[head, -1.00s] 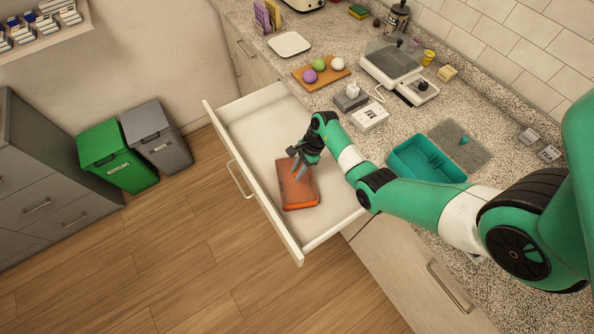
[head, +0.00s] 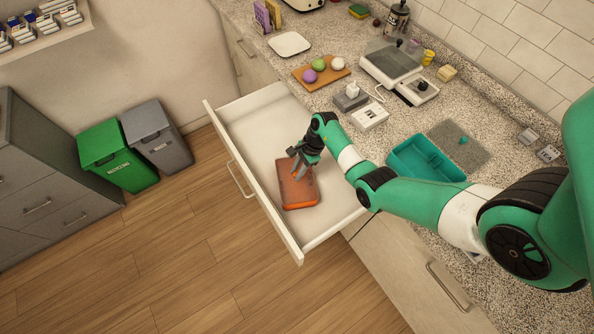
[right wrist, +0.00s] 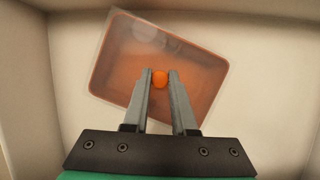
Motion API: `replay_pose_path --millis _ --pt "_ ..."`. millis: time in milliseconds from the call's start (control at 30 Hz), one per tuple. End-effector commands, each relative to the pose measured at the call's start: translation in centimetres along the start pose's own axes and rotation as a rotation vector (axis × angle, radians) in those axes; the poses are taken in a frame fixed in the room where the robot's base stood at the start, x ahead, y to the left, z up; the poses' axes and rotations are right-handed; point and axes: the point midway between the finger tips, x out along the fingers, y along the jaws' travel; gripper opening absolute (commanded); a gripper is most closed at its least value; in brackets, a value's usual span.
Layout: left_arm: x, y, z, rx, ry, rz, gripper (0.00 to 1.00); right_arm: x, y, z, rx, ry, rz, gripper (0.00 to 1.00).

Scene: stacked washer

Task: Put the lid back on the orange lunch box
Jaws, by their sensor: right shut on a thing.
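The orange lunch box (head: 299,196) lies in the open drawer, toward its near end. My right gripper (head: 296,168) reaches down over it. In the right wrist view the right gripper (right wrist: 160,80) is shut on the round orange knob (right wrist: 160,79) of the lid. The lid (right wrist: 144,31) looks see-through and covers the orange box (right wrist: 205,95) below. Its pale edge shows a little beyond the box's rim at the upper left. I cannot tell whether the lid is seated or slightly raised. My left gripper is not in view.
The white drawer (head: 243,128) stands open around the box, with free floor toward its far end. On the counter are a teal tub (head: 410,170), a scale (head: 398,70) and a board with several balls (head: 309,75). Two bins (head: 117,156) stand at the left.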

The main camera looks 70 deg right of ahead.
Motion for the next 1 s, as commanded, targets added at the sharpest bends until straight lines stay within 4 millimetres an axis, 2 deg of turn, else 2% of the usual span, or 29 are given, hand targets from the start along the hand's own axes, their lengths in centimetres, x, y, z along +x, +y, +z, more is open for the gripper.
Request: replay_pose_path --millis 100,133,300,533,700,1000 --pt "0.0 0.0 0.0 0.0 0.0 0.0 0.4 -0.01 -0.02 0.01 0.0 0.0 0.0 0.0" --pt "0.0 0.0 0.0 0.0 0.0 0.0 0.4 -0.01 -0.02 0.01 0.0 0.0 0.0 0.29" --pt "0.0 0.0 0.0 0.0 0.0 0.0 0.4 -0.01 -0.02 0.01 0.0 0.0 0.0 0.59" --pt "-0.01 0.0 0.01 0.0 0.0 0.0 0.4 0.0 0.0 0.0 0.0 0.0 0.0 0.62" --pt "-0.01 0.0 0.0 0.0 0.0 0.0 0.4 0.0 0.0 0.0 0.0 0.0 0.0 0.9" --pt "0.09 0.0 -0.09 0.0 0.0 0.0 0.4 -0.12 0.0 0.05 0.0 0.0 0.0 0.9"
